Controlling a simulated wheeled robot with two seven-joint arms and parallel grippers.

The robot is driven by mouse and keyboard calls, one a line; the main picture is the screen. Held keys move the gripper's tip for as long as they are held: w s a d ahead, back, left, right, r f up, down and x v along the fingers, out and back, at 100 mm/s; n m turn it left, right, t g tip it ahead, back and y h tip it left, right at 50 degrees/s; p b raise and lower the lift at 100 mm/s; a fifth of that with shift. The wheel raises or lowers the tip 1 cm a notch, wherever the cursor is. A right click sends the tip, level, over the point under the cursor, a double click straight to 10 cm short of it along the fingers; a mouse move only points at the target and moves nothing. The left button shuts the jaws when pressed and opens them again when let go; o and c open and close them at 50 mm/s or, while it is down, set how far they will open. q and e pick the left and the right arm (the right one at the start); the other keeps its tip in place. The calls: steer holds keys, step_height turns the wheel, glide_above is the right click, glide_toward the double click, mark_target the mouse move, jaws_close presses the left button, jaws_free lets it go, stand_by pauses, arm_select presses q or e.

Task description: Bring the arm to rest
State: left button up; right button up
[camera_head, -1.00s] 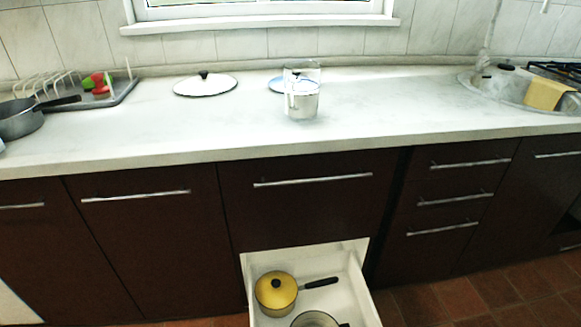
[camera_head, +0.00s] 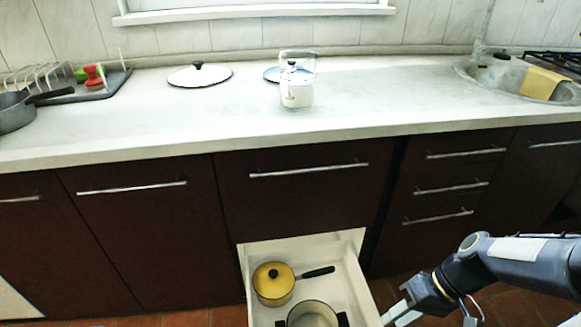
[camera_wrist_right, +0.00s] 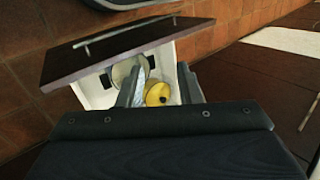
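My right arm comes in from the lower right of the head view. Its gripper (camera_head: 402,314) is beside the right side of the open drawer. In the right wrist view the fingers (camera_wrist_right: 158,82) are apart with nothing held between them. The drawer (camera_wrist_right: 188,52) shows beyond and between them. My left gripper is in neither view.
The open drawer (camera_head: 352,270) holds a yellow lidded pot (camera_head: 273,284) and an open pot (camera_head: 312,315). The counter's front stretch is clear.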

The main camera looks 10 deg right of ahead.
steer(key=s+a+r+m+t+h, duration=0.1)
steer(key=s+a+r+t+h, duration=0.15)
steer(key=r, duration=0.25)
steer(key=s+a+r+t+h, duration=0.1)
steer(key=s+a+r+t, duration=0.15)
steer(key=r, duration=0.25)
step_height(320, 180, up, 26)
steer(key=t+p, duration=0.1)
steer(key=p, duration=2.4)
steer(key=shift+w+a+f, duration=0.2)
steer(key=shift+a, duration=0.2)
